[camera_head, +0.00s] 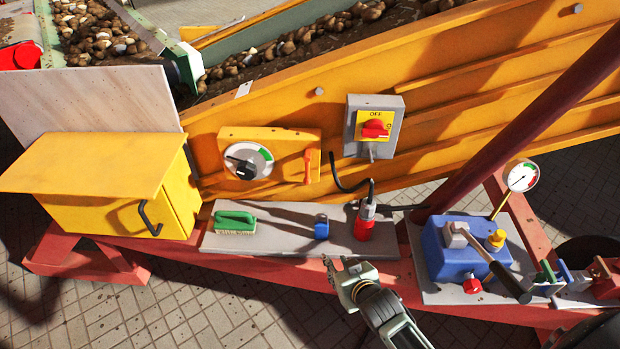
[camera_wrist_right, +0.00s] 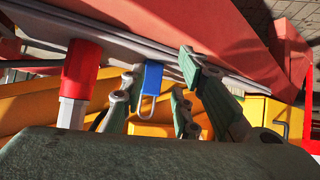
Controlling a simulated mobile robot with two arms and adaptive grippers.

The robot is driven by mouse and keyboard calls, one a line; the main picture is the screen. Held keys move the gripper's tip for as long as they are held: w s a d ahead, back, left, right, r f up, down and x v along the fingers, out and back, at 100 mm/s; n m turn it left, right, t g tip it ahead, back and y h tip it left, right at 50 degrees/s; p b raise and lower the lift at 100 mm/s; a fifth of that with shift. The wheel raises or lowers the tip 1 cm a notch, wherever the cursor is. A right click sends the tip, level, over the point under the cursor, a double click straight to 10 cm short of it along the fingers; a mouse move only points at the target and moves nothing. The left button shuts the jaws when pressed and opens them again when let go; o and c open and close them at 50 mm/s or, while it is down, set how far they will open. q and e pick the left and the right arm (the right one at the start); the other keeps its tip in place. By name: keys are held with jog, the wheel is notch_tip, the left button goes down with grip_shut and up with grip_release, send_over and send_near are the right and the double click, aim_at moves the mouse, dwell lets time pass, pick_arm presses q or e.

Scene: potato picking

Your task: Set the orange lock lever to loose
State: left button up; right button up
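The orange lock lever (camera_head: 308,166) stands roughly upright at the right end of a yellow panel box (camera_head: 284,139), to the right of a dial with a black knob (camera_head: 243,167). Nothing touches the lever. My right gripper (camera_head: 342,264) is in front of the grey shelf, below and to the right of the lever. In the wrist view its green-padded fingers (camera_wrist_right: 158,92) are spread apart with nothing held between them. The lever cannot be made out in the wrist view. My left gripper is not in view.
A grey shelf (camera_head: 280,246) holds a green brush (camera_head: 235,222), a blue padlock (camera_head: 321,228) and a red-and-grey cylinder (camera_head: 363,226). A grey switch box (camera_head: 391,104) with a red knob is right of the lever. A yellow cabinet (camera_head: 171,199) stands left.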

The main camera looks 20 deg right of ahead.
jog(key=w+r+t+y, duration=0.1)
jog(key=w+r+t, duration=0.4)
jog(key=w+r, duration=0.55)
jog(key=t+y, duration=0.2)
send_near(308, 173)
jog(key=w, duration=0.2)
jog(key=shift+n, duration=0.4)
jog(key=w, duration=0.3)
jog(key=w+a, duration=0.1)
jog(key=w, duration=0.2)
jog(key=shift+a, duration=0.2)
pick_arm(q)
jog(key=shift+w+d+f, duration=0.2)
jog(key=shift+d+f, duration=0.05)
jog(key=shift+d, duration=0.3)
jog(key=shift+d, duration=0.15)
pick_arm(e)
grip_shut()
